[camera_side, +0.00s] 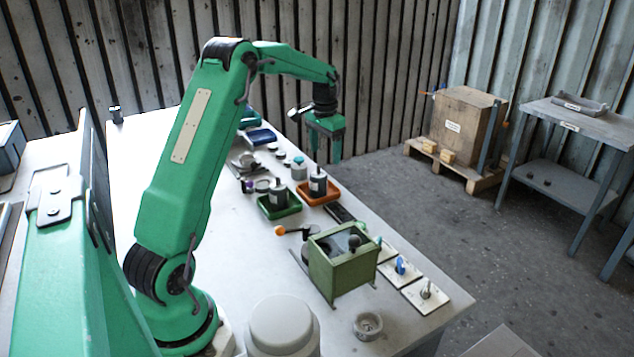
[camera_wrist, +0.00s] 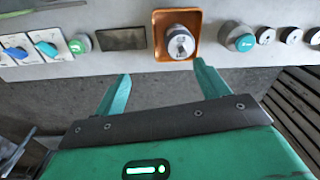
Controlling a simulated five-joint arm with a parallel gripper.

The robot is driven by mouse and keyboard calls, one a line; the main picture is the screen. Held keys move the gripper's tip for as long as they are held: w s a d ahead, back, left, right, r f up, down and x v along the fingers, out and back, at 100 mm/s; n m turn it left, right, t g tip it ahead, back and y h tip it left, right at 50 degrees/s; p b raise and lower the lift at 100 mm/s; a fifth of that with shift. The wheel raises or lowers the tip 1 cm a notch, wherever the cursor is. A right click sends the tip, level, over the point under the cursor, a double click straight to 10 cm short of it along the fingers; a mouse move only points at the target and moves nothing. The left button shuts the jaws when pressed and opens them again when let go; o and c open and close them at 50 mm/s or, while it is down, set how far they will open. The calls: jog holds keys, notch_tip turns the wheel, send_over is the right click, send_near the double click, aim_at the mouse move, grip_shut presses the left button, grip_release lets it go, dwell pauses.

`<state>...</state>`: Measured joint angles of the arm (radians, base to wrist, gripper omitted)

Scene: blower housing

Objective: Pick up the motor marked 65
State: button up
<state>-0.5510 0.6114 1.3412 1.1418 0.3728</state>
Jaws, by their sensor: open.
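Two dark motors with pale labels stand upright on the bench. One motor (camera_side: 317,183) is in an orange tray (camera_side: 334,195); the other motor (camera_side: 278,194) is in a green tray (camera_side: 293,208). The wrist view shows the orange tray's motor (camera_wrist: 180,42) from above, with a dark mark on its pale top that I cannot read for certain. No number is legible in the side view. My gripper (camera_side: 325,150) is open and empty, raised above the bench's far edge. In the wrist view my gripper (camera_wrist: 162,72) has its fingers apart, short of the orange tray.
A green box-shaped housing (camera_side: 343,265) stands nearer the front. White plates with switches (camera_side: 400,268) line the bench edge beside it. A teal-topped round part (camera_wrist: 240,40) is to the right of the orange tray in the wrist view. A dark rectangle (camera_wrist: 121,38) is to its left.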

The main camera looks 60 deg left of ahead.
send_over(319, 174)
jog(key=shift+g, duration=0.3)
jog(key=f, duration=0.4)
jog(key=shift+a+f, duration=0.1)
jog(key=shift+a, duration=0.3)
jog(key=shift+f, duration=0.15)
jog(key=shift+f, duration=1.2)
jog(key=shift+f, duration=0.1)
jog(key=shift+w+d+f, duration=0.1)
jog(key=shift+f, duration=2.35)
jog(key=shift+r, duration=0.1)
jog(key=c, duration=1.4)
